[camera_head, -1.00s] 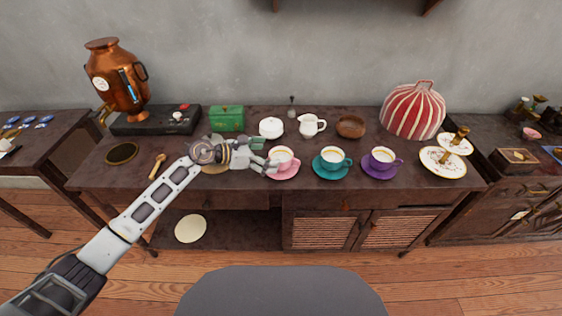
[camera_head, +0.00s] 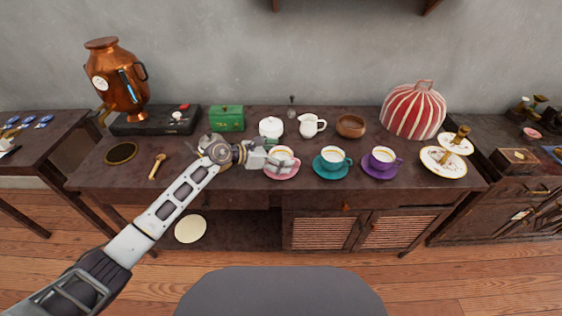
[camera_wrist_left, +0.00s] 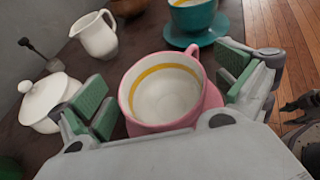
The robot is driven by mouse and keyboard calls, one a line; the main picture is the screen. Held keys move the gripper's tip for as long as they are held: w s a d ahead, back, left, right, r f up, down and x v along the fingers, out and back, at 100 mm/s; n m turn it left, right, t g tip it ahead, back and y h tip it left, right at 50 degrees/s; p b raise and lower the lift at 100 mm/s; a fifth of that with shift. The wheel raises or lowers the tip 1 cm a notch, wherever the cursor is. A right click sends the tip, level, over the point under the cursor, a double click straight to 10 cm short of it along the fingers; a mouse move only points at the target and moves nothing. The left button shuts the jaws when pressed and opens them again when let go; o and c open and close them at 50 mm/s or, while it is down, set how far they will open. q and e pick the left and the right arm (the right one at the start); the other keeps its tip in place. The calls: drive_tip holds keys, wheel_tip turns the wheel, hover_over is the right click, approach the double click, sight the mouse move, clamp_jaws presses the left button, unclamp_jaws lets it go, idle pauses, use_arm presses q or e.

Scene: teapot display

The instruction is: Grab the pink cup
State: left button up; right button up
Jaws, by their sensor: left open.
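The pink cup (camera_head: 283,155) stands upright on its pink saucer (camera_head: 284,174) near the front middle of the table. In the left wrist view the pink cup (camera_wrist_left: 160,93) shows a white inside with a yellow band, and its handle points up and to the right. My left gripper (camera_head: 273,161) is open at the cup's left side. In the left wrist view its green-padded fingers (camera_wrist_left: 165,85) stand on either side of the cup, with gaps visible between pads and cup. The saucer is partly hidden beneath the cup.
A teal cup (camera_head: 333,155) and a purple cup (camera_head: 382,155) stand to the right on saucers. A white lidded bowl (camera_head: 271,127) and a white jug (camera_head: 311,125) stand behind. A wooden spoon (camera_head: 157,167) lies at left. A grey chair (camera_head: 280,290) is in front.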

drive_tip(key=shift+s+f, duration=0.1)
drive_tip(key=shift+s, duration=0.05)
use_arm(q)
drive_tip(key=shift+c, duration=0.4)
drive_tip(key=c, duration=1.1)
drive_tip(key=shift+r, duration=0.1)
drive_tip(key=shift+r, duration=0.45)
wheel_tip(320, 180, up, 9)
drive_tip(key=p, duration=0.1)
use_arm(e)
drive_tip(key=s+d+f, duration=0.2)
drive_tip(key=f, duration=0.1)
drive_tip(key=shift+d+f, duration=0.1)
drive_tip(key=shift+f, duration=0.05)
